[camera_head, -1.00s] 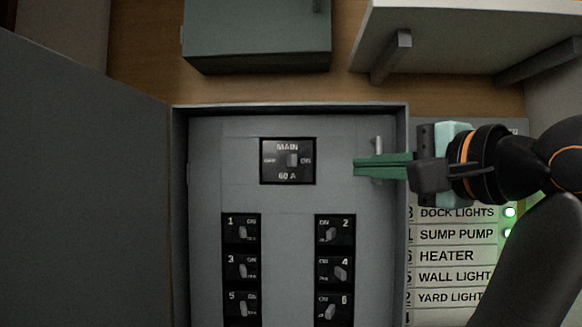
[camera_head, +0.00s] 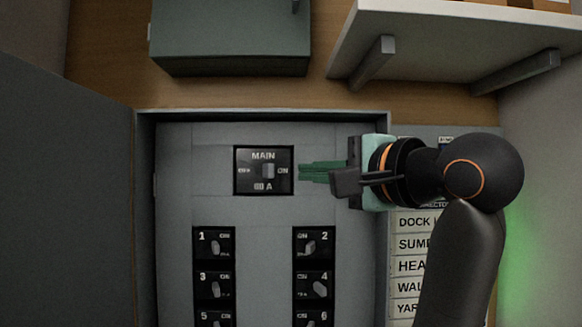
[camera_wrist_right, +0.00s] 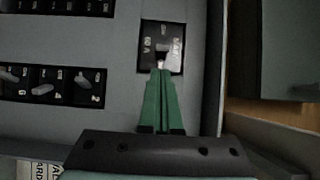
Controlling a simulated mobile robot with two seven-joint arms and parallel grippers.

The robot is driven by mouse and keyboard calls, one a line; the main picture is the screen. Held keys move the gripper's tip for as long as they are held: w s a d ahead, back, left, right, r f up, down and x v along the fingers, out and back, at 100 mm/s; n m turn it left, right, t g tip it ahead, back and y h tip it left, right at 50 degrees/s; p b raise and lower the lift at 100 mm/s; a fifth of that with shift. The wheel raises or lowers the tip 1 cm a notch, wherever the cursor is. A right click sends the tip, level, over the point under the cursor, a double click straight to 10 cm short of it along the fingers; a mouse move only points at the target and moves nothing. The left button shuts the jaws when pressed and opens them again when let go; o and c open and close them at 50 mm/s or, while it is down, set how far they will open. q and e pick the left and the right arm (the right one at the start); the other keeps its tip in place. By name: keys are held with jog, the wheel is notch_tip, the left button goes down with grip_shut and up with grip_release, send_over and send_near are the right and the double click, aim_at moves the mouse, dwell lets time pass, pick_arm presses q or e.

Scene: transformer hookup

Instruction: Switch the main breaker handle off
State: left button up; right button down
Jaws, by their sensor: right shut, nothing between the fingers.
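The main breaker (camera_head: 263,186) is a black plate marked MAIN, OFF, ON and 60 A, high in the grey panel. Its small grey handle (camera_head: 268,171) sits toward the ON side. My right gripper (camera_head: 301,172) has its green fingers shut and empty, with the tips just right of the breaker plate at handle height. In the right wrist view the fingertips (camera_wrist_right: 160,72) point at the breaker (camera_wrist_right: 162,46), close to its handle (camera_wrist_right: 162,48). I cannot tell whether they touch it. My left gripper is not in view.
Several numbered small breakers (camera_head: 214,246) sit below the main one. The open panel door (camera_head: 65,190) is at the left. A directory label board (camera_head: 408,245) is at the right, partly behind my arm. A green box (camera_head: 230,38) and a white shelf (camera_head: 450,40) are above.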

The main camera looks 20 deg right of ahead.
aim_at(268, 171)
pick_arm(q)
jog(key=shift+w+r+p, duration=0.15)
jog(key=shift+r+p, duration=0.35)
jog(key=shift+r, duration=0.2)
pick_arm(e)
jog(key=x, duration=0.5)
jog(key=shift+w+a, duration=0.1)
jog(key=shift+w, duration=0.1)
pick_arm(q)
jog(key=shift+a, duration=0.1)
